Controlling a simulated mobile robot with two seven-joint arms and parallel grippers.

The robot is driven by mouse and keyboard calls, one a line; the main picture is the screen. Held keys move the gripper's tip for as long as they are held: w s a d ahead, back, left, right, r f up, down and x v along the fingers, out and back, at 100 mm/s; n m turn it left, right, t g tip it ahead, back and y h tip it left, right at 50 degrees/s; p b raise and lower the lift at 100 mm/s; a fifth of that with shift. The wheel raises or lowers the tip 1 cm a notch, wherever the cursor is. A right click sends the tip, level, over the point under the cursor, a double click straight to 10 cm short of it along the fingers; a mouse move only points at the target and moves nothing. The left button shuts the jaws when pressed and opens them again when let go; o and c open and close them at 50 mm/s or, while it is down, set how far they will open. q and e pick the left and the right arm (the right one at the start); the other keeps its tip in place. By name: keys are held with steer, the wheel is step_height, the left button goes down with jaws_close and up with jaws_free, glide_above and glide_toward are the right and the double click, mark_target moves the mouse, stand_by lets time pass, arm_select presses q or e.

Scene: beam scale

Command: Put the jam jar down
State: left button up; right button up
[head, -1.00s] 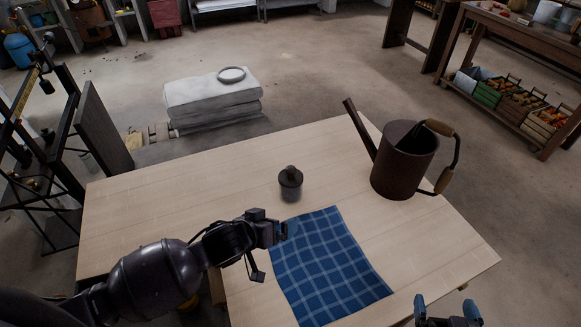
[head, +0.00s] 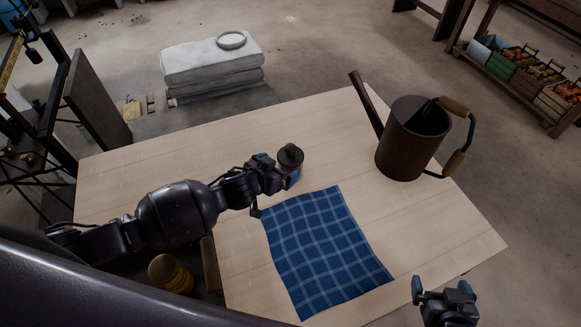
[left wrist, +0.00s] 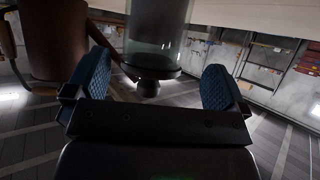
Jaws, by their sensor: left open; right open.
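The jar (head: 290,157), glass with a dark knobbed lid, stands upright on the wooden table (head: 150,185) behind the blue checked cloth. My left gripper (head: 281,176) is at its near left side and hides part of it. In the left wrist view the clear jar (left wrist: 156,45) appears upside down, between and beyond the two blue fingertips. The fingers are spread, with a gap visible on both sides of the jar. My right gripper (head: 441,288) is open and empty at the front right, by the table's near edge.
The blue checked cloth (head: 325,250) lies flat in front of the jar. A brown watering can (head: 408,140) stands to the right, its spout pointing up left. A yellow ringed object (head: 170,273) is below the table's front left edge. The table's left part is clear.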

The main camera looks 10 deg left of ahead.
arm_select(q)
steer(key=shift+w+d, duration=0.25)
steer(key=shift+w, duration=0.1)
steer(key=shift+x, duration=2.15)
steer(key=shift+s+d, duration=0.1)
steer(key=shift+d, duration=0.1)
steer(key=shift+c, duration=0.2)
steer(key=shift+r, duration=0.1)
steer(key=c, duration=1.6)
